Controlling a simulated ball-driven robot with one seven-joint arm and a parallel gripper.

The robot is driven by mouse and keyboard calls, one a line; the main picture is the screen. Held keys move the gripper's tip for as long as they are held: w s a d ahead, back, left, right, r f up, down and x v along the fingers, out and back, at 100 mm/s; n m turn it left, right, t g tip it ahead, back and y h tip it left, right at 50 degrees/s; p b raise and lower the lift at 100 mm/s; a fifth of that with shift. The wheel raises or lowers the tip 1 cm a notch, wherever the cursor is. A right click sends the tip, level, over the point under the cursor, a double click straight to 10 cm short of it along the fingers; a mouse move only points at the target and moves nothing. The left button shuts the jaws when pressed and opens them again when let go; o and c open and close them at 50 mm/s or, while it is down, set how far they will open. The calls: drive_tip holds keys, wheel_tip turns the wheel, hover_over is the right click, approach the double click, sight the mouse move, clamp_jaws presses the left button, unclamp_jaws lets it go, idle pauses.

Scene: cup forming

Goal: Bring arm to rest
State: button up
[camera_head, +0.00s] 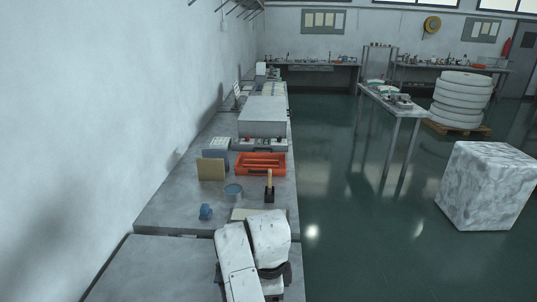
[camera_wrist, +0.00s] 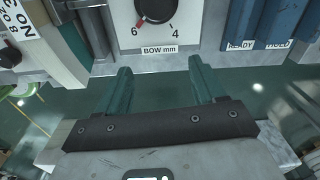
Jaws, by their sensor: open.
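My gripper (camera_wrist: 160,78) shows in the wrist view with its two teal fingers spread apart and nothing between them. Beyond the fingertips is a pale panel (camera_wrist: 182,38) with a dial (camera_wrist: 155,8), the numbers 6 and 4 and a label reading "BOW mm". In the head view my white arm is folded low in the picture, over the near part of the grey bench (camera_head: 150,262). The gripper's fingers cannot be made out there.
On the bench are an orange tray (camera_head: 261,170), a small blue object (camera_head: 205,212), a round grey-blue container (camera_head: 233,191), a tan board (camera_head: 211,170) and a dark block with an upright handle (camera_head: 269,189). A marbled block (camera_head: 488,186) stands at right. Green floor between is clear.

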drive_tip(key=s+d+f+n+h, duration=0.1)
drive_tip(key=s+d+f+n, duration=0.45)
drive_tip(key=d, duration=0.55)
drive_tip(key=s+d+f+n, duration=0.3)
drive_tip(key=s+d+f, duration=0.3)
drive_tip(key=s+d, duration=0.45)
drive_tip(key=s+d+n, duration=0.3)
drive_tip(key=s+n, duration=0.1)
drive_tip(key=s, duration=0.5)
drive_tip(key=s+d+n+y, duration=0.1)
drive_tip(key=s+d+n, duration=0.2)
drive_tip(key=s, duration=0.6)
drive_tip(key=shift+s+r+n+t+b, duration=0.25)
drive_tip(key=shift+r+n+t+b, duration=0.15)
drive_tip(key=shift+r+n, duration=0.05)
drive_tip(key=shift+w, duration=0.1)
